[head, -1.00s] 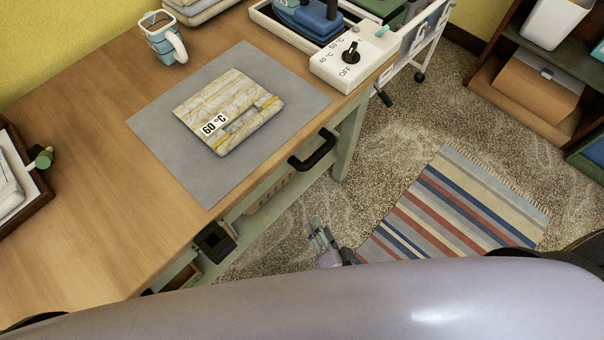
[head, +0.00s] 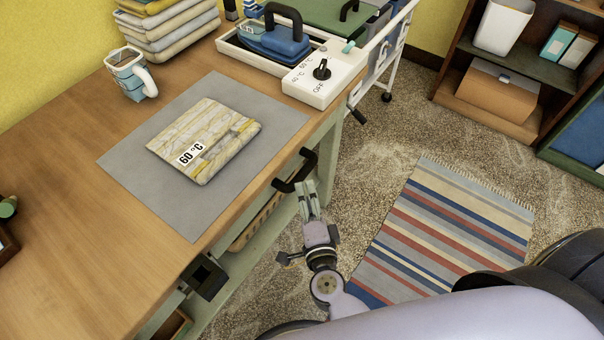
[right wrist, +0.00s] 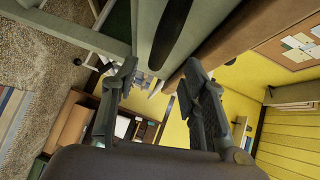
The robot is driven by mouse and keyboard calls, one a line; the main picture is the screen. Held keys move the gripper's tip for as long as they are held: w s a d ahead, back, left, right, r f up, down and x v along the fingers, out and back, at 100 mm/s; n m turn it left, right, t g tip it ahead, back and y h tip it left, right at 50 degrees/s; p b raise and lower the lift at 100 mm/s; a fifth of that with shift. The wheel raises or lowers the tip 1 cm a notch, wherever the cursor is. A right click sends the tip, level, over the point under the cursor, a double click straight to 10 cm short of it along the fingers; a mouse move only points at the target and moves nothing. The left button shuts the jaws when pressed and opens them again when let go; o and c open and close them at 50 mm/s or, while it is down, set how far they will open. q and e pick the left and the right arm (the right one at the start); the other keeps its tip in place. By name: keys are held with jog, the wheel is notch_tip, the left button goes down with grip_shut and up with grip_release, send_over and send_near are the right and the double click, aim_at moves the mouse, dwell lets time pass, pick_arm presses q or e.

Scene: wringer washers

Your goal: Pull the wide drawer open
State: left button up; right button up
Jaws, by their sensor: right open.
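The wide drawer's black bar handle (head: 296,171) sticks out from the bench front, just under the wooden top. The drawer front is mostly hidden from above by the bench top; the drawer looks closed. In the right wrist view the dark handle (right wrist: 172,32) shows against a pale green front (right wrist: 147,18), ahead of the fingertips. My right gripper (head: 308,189) is open and empty, close below the handle in the head view. Its two fingers also show in the right wrist view (right wrist: 160,70), spread apart. I cannot tell whether they touch the handle. My left gripper is not in view.
A folded cloth labelled 60 °C (head: 204,140) lies on a grey mat (head: 262,112). A mug (head: 131,76), a dial box (head: 322,78) and a blue iron-like object (head: 274,42) stand on the bench. A striped rug (head: 440,235) lies on open floor to the right.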

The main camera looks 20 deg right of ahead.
aim_at(303, 180)
jog(key=w, duration=0.5)
jog(key=w+d+f, duration=0.1)
jog(key=w, duration=0.1)
jog(key=shift+w+b, duration=0.3)
jog(key=shift+w, duration=0.05)
jog(key=shift+c, duration=0.2)
grip_shut()
jog(key=shift+f, duration=0.1)
